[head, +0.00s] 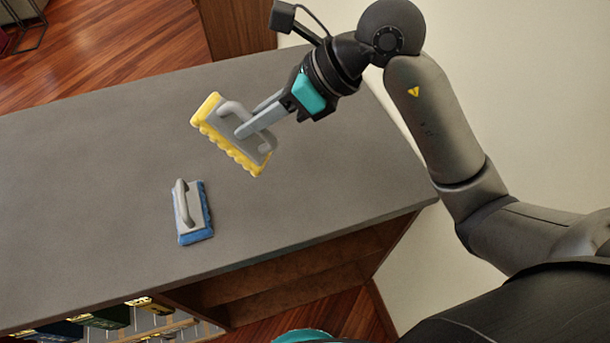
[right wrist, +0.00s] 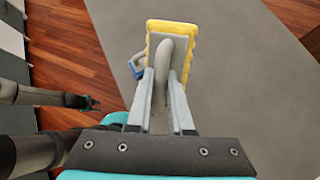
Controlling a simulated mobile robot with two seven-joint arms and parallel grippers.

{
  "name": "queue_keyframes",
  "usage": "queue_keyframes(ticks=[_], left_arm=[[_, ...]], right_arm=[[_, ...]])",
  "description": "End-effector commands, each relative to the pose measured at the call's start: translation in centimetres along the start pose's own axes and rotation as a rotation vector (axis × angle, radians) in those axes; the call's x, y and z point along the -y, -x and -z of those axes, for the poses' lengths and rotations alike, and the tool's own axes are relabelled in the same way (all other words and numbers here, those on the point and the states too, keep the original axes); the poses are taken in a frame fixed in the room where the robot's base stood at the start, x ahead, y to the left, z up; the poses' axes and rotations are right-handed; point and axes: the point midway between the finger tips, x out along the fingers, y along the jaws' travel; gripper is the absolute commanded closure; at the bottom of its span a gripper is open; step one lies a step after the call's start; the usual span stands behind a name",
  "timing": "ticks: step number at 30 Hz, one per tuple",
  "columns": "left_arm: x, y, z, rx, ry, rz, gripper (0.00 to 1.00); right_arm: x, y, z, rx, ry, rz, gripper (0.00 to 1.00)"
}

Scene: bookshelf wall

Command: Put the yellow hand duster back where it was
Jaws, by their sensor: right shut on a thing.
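The yellow hand duster (head: 233,135) has a grey plate, a grey loop handle and a fluffy yellow rim. My right gripper (head: 243,132) is shut on its handle. The duster is tilted and appears raised above the grey top. In the right wrist view the yellow duster (right wrist: 172,38) extends beyond the fingers (right wrist: 166,80), with its handle between them. A dark arm end at the left of that view seems to be my left gripper (right wrist: 90,102); it is too small to read its jaws. The left gripper does not show in the head view.
A blue hand duster (head: 191,212) lies on the grey top (head: 90,170), left of and nearer than the yellow one. The top around it is clear. Books (head: 105,317) stand on shelves below the front edge. A pale wall (head: 515,90) rises at the right.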

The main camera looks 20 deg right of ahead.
Motion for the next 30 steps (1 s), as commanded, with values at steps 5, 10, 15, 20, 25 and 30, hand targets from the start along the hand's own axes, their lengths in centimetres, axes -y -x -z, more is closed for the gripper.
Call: queue_keyframes(ticks=[5,10,15,20,25,30], left_arm=[[0.3,2.5,0.0,0.005,0.001,0.003,0.57],[0.3,4.8,0.1,0.006,0.001,0.003,0.57],[0.3,7.0,0.3,0.007,0.002,0.003,0.57],[0.3,8.3,0.3,0.008,0.002,0.003,0.57],[0.2,8.5,0.4,0.007,0.002,0.002,0.57],[0.2,8.7,0.4,0.007,0.002,0.001,0.57]], right_arm=[[-0.1,0.7,-1.1,-0.217,-0.158,0.113,1.00],[0.7,1.9,-0.9,-0.404,-0.405,0.228,1.00],[2.6,4.2,-0.1,-0.538,-0.708,0.325,1.00],[4.3,6.3,0.8,-0.586,-0.916,0.370,1.00],[4.9,5.9,2.2,-0.598,-0.986,0.376,1.00],[5.4,3.1,5.4,-0.601,-0.988,0.374,1.00]])
